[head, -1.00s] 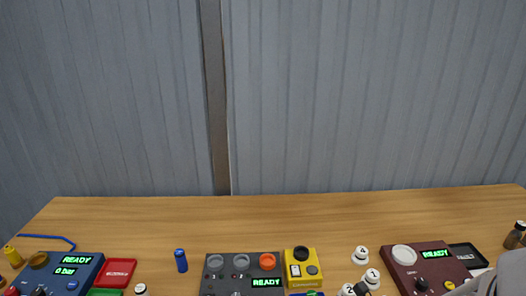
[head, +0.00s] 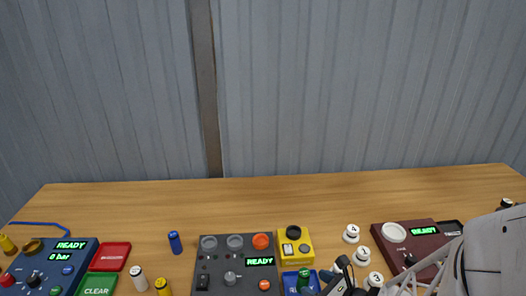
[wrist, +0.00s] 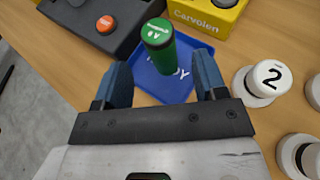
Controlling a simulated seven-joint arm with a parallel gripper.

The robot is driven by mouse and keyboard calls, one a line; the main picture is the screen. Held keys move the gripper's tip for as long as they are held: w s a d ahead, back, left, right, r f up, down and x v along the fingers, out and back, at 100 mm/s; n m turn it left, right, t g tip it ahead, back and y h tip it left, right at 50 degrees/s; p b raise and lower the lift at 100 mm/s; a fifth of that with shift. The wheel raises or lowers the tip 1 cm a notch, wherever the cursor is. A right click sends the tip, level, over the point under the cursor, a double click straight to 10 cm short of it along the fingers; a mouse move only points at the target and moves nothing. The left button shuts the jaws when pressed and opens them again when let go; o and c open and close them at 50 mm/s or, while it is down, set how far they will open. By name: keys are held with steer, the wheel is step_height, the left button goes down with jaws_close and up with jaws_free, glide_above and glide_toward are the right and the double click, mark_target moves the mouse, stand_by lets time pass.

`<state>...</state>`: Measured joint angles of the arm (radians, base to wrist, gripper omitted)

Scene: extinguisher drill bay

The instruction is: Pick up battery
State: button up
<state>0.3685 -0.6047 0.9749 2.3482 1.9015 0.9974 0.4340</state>
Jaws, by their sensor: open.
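Nothing is held. In the head view my gripper (head: 338,279) is just right of the tray, partly cut off. Other upright cylinders are blue (head: 175,243), white (head: 138,278) and yellow (head: 162,287).
White numbered knobs (head: 351,234) and a maroon panel (head: 405,240) are to the right. A blue panel (head: 62,262) is at far left. The table's back strip is clear.

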mark_target(304, 277)
steer(key=shift+x, duration=2.55)
steer(key=shift+r, duration=0.1)
steer(key=c, duration=1.1)
steer(key=shift+o, duration=0.2)
steer(key=shift+r, duration=5)
steer(key=shift+w, duration=0.2)
steer(key=w+r, duration=0.1)
steer(key=w, duration=1.6)
steer(key=shift+r, duration=0.25)
steer(key=shift+d, duration=0.15)
